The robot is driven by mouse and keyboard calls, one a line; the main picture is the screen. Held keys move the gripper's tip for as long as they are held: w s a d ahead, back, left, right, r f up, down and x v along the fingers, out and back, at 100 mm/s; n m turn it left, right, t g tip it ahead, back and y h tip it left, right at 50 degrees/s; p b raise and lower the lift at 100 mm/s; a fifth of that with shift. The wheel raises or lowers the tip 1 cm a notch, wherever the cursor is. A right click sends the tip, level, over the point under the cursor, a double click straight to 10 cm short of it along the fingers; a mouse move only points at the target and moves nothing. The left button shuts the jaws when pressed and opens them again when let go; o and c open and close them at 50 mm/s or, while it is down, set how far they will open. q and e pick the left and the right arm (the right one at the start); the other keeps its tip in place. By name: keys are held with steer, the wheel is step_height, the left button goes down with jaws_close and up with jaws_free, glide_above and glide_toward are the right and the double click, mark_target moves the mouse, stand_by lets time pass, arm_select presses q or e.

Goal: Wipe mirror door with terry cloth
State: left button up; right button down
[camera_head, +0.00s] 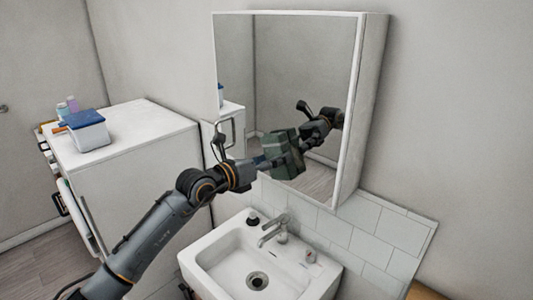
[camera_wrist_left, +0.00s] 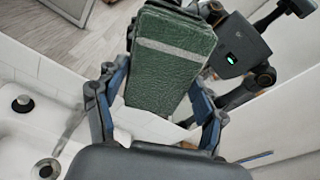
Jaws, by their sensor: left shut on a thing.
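The mirror door (camera_head: 300,60) is the front of a white wall cabinet above the sink and looks closed. My left gripper (camera_head: 268,161) is in front of its lower part, shut on a folded dark green terry cloth (camera_head: 283,150). In the left wrist view the cloth (camera_wrist_left: 168,65), with a pale stripe across it, sits between the two fingers (camera_wrist_left: 160,108). The cloth is at or very close to the glass; I cannot tell if it touches. The mirror reflects my arm and gripper. My right gripper is not in view.
A white sink (camera_head: 215,262) with a metal faucet (camera_head: 274,231) and a dark stopper (camera_head: 253,218) is below the mirror. A white cabinet (camera_head: 125,130) at left bears a blue-lidded box (camera_head: 88,132) and small bottles. Wall tiles (camera_head: 350,232) are under the mirror.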

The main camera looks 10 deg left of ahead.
arm_select(q)
steer(key=s+d+p, duration=0.1)
steer(key=d, duration=0.1)
steer(key=s+d+p, duration=0.1)
steer(key=d, duration=0.1)
steer(key=shift+s+r+p, duration=0.15)
steer(key=shift+s+p, duration=0.05)
steer(key=shift+p, duration=0.2)
steer(key=shift+s+d+p, duration=0.5)
steer(key=shift+s+d, duration=0.25)
steer(key=shift+d, duration=0.25)
steer(key=shift+w, duration=0.1)
